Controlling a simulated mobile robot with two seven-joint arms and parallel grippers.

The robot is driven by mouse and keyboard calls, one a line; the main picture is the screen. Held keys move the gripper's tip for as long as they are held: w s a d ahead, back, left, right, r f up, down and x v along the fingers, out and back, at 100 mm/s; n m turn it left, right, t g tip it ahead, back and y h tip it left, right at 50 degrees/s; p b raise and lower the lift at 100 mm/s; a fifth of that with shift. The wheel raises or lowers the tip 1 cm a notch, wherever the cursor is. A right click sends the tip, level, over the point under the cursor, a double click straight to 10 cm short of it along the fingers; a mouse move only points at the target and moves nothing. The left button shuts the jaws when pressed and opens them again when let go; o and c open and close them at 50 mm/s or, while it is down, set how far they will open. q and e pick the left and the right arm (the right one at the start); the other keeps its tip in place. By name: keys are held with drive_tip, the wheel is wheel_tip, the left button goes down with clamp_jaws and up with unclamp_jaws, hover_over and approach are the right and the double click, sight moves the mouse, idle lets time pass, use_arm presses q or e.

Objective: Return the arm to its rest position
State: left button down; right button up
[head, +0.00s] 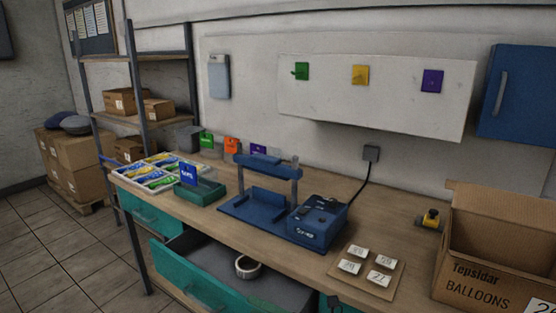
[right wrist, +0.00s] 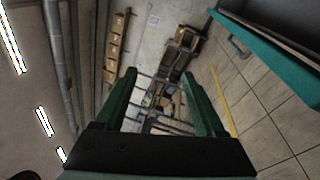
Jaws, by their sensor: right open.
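My right gripper (right wrist: 159,74) shows in the right wrist view with its two green fingers apart and nothing between them. Beyond the fingers are the tiled floor and distant shelving. In the head view only a small dark part at the bottom edge, by the table front, may belong to it. My left gripper is in neither view. The blue printing machine (head: 318,222) stands on the wooden table (head: 225,228), with a blue press frame (head: 268,165) beside it.
An open teal drawer (head: 205,290) juts from the table front with a tape roll (head: 248,267) inside. It holds floor-side space. A balloon carton (head: 488,262) stands at the right. Number cards (head: 380,277) lie near the front edge. A metal shelf (head: 135,57) stands at the left.

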drive_tip(key=s+d+f+m+h, duration=0.5)
drive_tip(key=s+m, duration=0.3)
drive_tip(key=m, duration=0.2)
drive_tip(key=s+d+f+m+h+p, duration=0.1)
drive_tip(key=s+d+f+m+h, duration=0.4)
drive_tip(key=s+d+f+m, duration=0.3)
drive_tip(key=s+d+f+m+h, duration=0.5)
drive_tip(key=s+m, duration=0.4)
drive_tip(key=m, duration=0.5)
drive_tip(key=shift+d+f+t, duration=0.4)
drive_tip(key=shift+d+f, duration=0.35)
drive_tip(key=shift+d, duration=0.45)
